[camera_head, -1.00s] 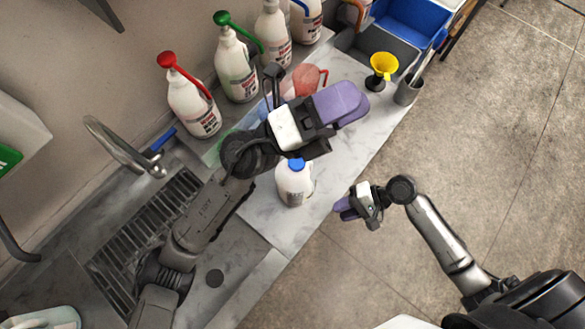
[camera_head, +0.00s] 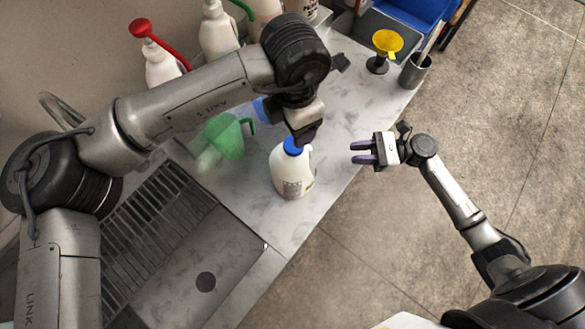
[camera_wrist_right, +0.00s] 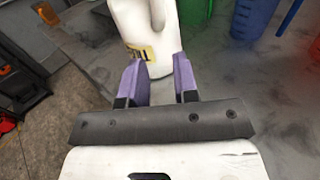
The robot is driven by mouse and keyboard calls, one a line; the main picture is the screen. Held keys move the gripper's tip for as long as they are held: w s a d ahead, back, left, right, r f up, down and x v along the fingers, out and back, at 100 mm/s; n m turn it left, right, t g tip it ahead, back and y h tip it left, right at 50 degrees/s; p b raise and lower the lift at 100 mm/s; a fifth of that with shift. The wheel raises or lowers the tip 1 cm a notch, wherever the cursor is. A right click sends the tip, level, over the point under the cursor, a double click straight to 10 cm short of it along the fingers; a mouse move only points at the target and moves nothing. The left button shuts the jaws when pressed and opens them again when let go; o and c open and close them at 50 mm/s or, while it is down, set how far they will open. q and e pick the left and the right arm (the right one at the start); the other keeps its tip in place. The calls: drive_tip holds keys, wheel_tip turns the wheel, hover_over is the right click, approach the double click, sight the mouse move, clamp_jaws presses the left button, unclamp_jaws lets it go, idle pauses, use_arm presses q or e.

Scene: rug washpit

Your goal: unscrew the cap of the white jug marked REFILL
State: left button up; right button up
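The white jug (camera_head: 292,180) with a blue cap (camera_head: 293,146) stands upright on the marble counter. It also shows in the right wrist view (camera_wrist_right: 130,22), with part of a yellow label. My left gripper (camera_head: 304,134) points down right above the cap. Its fingers are mostly hidden, so I cannot tell whether they touch the cap. My right gripper (camera_head: 361,152) is open, to the right of the jug and apart from it in the head view. In the right wrist view its two purple fingers (camera_wrist_right: 158,78) are apart, with the jug ahead of them.
A translucent green vessel (camera_head: 225,138) stands left of the jug, with a blue one (camera_head: 262,108) behind. A yellow funnel (camera_head: 387,42) and metal cup (camera_head: 415,72) stand at the back right. White bottles (camera_head: 218,32) line the wall. A sink grate (camera_head: 150,225) lies lower left.

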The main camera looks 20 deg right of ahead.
drive_tip(key=x, duration=1.2)
clamp_jaws()
drive_tip(key=shift+r, duration=0.1)
